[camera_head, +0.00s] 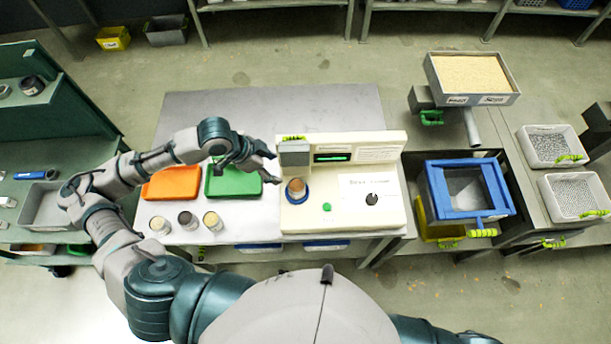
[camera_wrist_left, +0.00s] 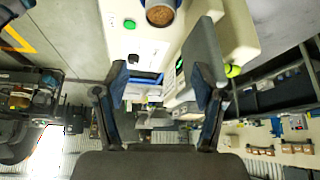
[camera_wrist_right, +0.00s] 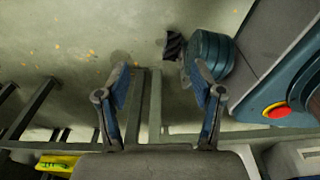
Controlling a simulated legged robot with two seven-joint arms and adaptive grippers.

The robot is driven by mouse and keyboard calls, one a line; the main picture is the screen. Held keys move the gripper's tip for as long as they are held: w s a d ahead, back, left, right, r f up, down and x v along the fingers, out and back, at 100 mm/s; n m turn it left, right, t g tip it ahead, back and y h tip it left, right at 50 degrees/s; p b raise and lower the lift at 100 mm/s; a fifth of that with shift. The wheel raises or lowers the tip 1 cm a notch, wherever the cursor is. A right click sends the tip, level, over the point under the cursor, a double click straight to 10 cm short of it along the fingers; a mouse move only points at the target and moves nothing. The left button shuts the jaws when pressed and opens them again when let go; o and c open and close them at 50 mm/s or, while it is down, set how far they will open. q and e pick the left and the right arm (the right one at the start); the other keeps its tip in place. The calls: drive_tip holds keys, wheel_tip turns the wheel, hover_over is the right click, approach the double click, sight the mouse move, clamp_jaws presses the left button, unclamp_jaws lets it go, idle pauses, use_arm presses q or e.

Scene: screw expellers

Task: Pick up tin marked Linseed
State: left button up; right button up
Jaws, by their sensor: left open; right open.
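Three small tins stand in a row at the front of the metal table: a left tin (camera_head: 160,226), a middle tin (camera_head: 187,219) with dark contents and a right tin (camera_head: 213,221). Their labels are too small to read, so I cannot tell which is Linseed. A fourth tin (camera_head: 296,190) with brown contents sits in the cream machine (camera_head: 375,150); it also shows in the left wrist view (camera_wrist_left: 160,14). My left gripper (camera_head: 262,168) is open and empty above the green tray, left of the machine. My right gripper (camera_wrist_right: 156,80) is open and empty over the floor.
An orange tray (camera_head: 171,183) and a green tray (camera_head: 233,184) lie behind the tins. A blue-framed hopper (camera_head: 435,190) stands right of the machine. A grain box (camera_head: 515,78) and two white baskets (camera_head: 548,130) are further right. The table behind the trays is bare.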

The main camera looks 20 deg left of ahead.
use_arm(q)
approach(295, 185)
drive_tip(key=x, duration=0.5)
drive_tip(key=shift+w+a+f, duration=0.1)
drive_tip(key=shift+w+a, duration=0.1)
drive_tip(key=shift+w, duration=0.25)
drive_tip(key=shift+d+f, duration=0.2)
drive_tip(key=shift+d, duration=0.3)
drive_tip(key=shift+d+f, duration=0.25)
drive_tip(key=shift+d, duration=0.25)
drive_tip(key=x, duration=0.3)
drive_tip(key=shift+s+d+f, duration=0.1)
drive_tip(key=shift+s+f, duration=0.1)
drive_tip(key=shift+f, duration=0.2)
drive_tip(key=shift+w+f, duration=0.1)
drive_tip(key=shift+f, duration=0.2)
drive_tip(key=shift+a+f, duration=0.1)
drive_tip(key=shift+a, duration=0.7)
drive_tip(key=shift+c, duration=0.3)
drive_tip(key=c, duration=0.4)
drive_tip(key=shift+d, duration=0.25)
drive_tip(key=c, duration=0.4)
drive_tip(key=shift+d, duration=0.4)
drive_tip(key=shift+c, duration=0.5)
drive_tip(key=shift+a, duration=0.1)
use_arm(e)
drive_tip(key=shift+s+a, duration=0.4)
drive_tip(key=shift+s, duration=0.2)
drive_tip(key=shift+s+a, duration=0.35)
drive_tip(key=shift+s, duration=0.2)
